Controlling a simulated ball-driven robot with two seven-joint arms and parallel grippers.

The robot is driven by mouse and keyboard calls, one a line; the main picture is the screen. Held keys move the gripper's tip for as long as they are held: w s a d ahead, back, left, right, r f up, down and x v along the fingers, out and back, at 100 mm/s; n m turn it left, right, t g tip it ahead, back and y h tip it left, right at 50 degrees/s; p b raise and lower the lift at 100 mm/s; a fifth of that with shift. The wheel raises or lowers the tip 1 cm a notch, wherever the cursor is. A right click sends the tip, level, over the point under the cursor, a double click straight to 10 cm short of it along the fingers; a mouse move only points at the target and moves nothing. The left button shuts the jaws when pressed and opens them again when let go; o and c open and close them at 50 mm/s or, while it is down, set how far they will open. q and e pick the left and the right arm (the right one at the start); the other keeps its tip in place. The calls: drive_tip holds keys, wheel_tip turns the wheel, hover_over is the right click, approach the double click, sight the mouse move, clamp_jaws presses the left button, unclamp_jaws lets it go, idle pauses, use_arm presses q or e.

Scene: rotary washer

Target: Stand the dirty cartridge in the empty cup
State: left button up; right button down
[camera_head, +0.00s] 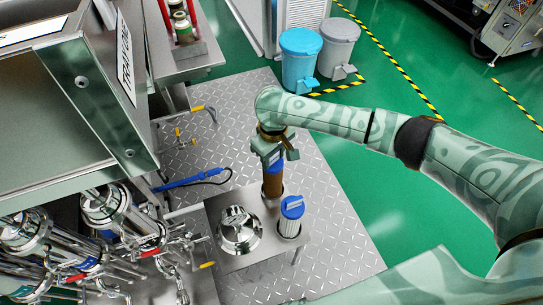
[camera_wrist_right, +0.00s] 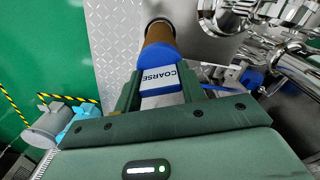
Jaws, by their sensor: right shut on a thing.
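The dirty cartridge (camera_head: 272,186) is a brown cylinder with a blue cap, upright or nearly so in the head view. My right gripper (camera_head: 270,158) is shut on its capped top, above the steel plate. In the right wrist view the fingers (camera_wrist_right: 160,92) hold a white tab marked COARSE above the blue cap, and the brown body (camera_wrist_right: 160,34) points away. The cartridge's lower end is at the empty cup's place at the plate's back edge; the cup is mostly hidden, and I cannot tell how deep the end sits. My left gripper is out of view.
A white cartridge with a blue cap (camera_head: 291,208) stands in the neighbouring cup. A shiny domed lid (camera_head: 239,232) lies on the steel plate (camera_head: 222,207). Steel pipes and valves (camera_head: 110,215) crowd the left. Blue and grey bins (camera_head: 300,60) stand at the back.

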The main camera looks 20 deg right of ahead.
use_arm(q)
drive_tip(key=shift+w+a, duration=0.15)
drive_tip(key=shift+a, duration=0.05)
use_arm(e)
drive_tip(key=shift+r, duration=0.1)
drive_tip(key=c, duration=0.9)
unclamp_jaws()
drive_tip(key=shift+o, duration=0.2)
use_arm(q)
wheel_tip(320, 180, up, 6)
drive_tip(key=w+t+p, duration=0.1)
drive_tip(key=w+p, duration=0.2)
drive_tip(key=p, duration=0.4)
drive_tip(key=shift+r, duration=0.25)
use_arm(e)
wheel_tip(320, 180, up, 12)
